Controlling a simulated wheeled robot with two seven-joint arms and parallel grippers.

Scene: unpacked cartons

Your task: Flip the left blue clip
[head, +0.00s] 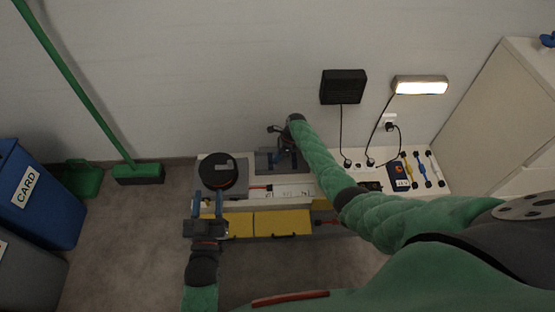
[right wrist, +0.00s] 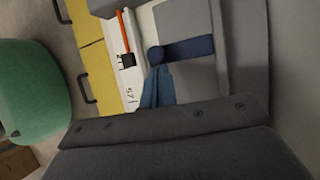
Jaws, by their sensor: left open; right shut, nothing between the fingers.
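In the right wrist view a dark blue bar with a rounded end (right wrist: 190,49), which looks like a blue clip, lies across a grey block. My right gripper (right wrist: 157,74) is shut and empty, with its blue fingertips close to the rounded end; I cannot tell whether they touch. In the head view my right gripper (head: 281,156) is over the grey block behind the white ledge, and largely hides the clip. My left gripper (head: 208,202) is open and empty, its two blue fingers apart at the bench's left end, in front of a black disc (head: 217,170). I cannot make out a second clip.
Yellow drawer fronts (head: 282,223) with dark handles line the bench front. A red strip (right wrist: 123,31) lies on the white ledge. A blue box with an orange knob (head: 398,175) and cables are at right. A blue bin (head: 38,195) and green broom (head: 138,173) stand left.

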